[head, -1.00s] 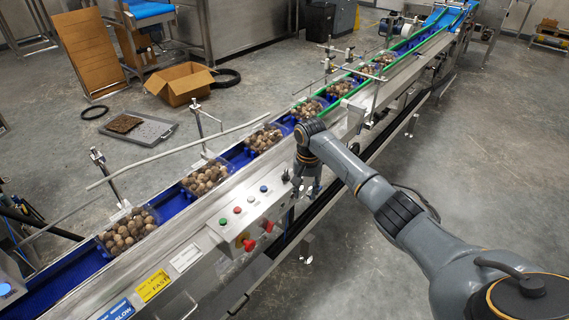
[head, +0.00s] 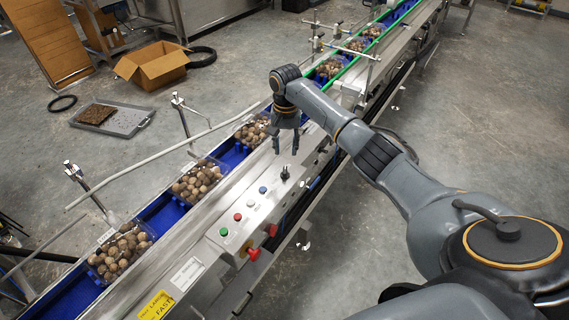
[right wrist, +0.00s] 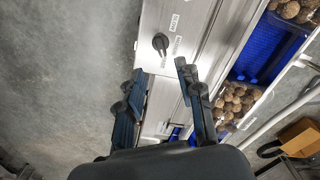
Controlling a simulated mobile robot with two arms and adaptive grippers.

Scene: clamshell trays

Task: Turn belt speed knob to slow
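The belt speed knob (head: 285,173) is a small black knob at the far end of the steel control panel (head: 209,248). My right gripper (head: 285,150) points down just above the knob. Its two dark fingers are spread, and in the right wrist view the gripper (right wrist: 160,70) shows the knob beyond the fingertips, roughly centred between them and apparently not touched. My left gripper is not in view.
Green (head: 224,231), red, white and blue buttons line the panel, with red knobs (head: 254,254) on its front side. Behind it, the blue belt (head: 170,216) carries clamshell trays of brown produce (head: 121,252). A cardboard box (head: 152,66) and grey tray (head: 123,122) lie on the floor.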

